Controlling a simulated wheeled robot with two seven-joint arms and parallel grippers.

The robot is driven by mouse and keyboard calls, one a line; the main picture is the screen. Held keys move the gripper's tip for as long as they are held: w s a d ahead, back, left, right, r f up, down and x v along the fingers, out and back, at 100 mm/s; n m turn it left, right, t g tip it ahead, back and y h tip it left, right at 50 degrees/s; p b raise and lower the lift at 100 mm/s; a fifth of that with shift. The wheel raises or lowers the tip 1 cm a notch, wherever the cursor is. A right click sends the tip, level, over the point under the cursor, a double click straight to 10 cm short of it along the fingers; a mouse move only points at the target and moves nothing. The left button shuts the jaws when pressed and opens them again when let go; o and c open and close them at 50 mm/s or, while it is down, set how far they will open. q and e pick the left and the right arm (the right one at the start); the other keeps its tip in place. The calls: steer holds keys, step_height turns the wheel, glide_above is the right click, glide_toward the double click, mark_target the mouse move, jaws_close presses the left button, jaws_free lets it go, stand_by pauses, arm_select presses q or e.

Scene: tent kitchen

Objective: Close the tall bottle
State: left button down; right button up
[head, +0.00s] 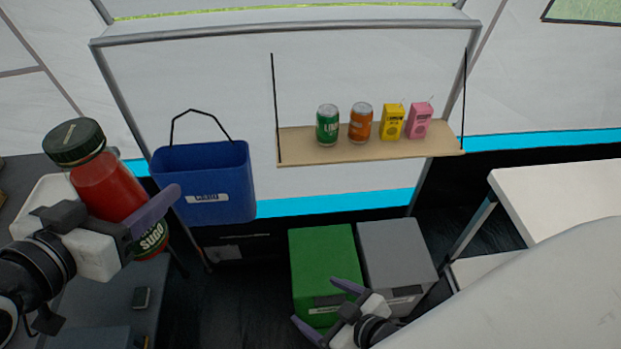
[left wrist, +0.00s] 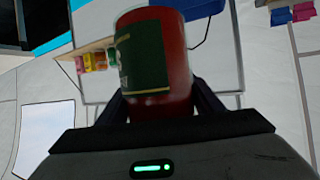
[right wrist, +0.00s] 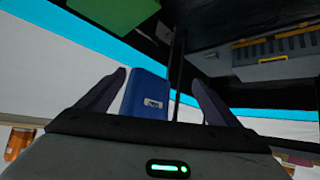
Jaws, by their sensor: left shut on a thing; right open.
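A tall red sauce bottle (head: 103,182) with a dark green cap (head: 74,141) on its top is at the left of the head view, tilted with its cap to the upper left. Its green label reads SUGO. I cannot tell how tightly the cap sits. My left gripper (head: 115,205) is shut around the bottle's body and holds it up; the bottle also shows between the fingers in the left wrist view (left wrist: 178,60). My right gripper (head: 314,300) is open and empty, low in front of the green box; its spread fingers show in the right wrist view (right wrist: 160,78).
A blue bin (head: 203,165) hangs right of the bottle. A wooden shelf (head: 300,152) holds two cans and two small cartons. A green box (head: 322,255) and grey box (head: 396,250) stand below. A white table (head: 560,190) is at right, a dark counter (head: 105,300) at left.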

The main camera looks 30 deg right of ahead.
arm_select(q)
steer(key=shift+r, duration=0.45)
steer(key=shift+w+a+r+t, duration=0.1)
steer(key=shift+a+t, duration=0.05)
steer(key=shift+t, duration=0.15)
steer(key=a+r+n+t+y, duration=0.1)
steer(key=a+r+n+y, duration=0.3)
steer(key=a, duration=0.3)
steer(key=a+r+n+t+y, duration=0.1)
steer(key=a+r+n+y, duration=0.3)
steer(key=a, duration=0.4)
steer(key=shift+r+t+y, duration=0.3)
steer(key=shift+r+t, duration=0.1)
arm_select(e)
steer(key=shift+m+g, duration=0.6)
steer(key=shift+m, duration=0.2)
steer(key=s+f, duration=0.2)
steer(key=s, duration=0.1)
steer(key=shift+s+f, duration=0.2)
steer(key=shift+s, duration=0.1)
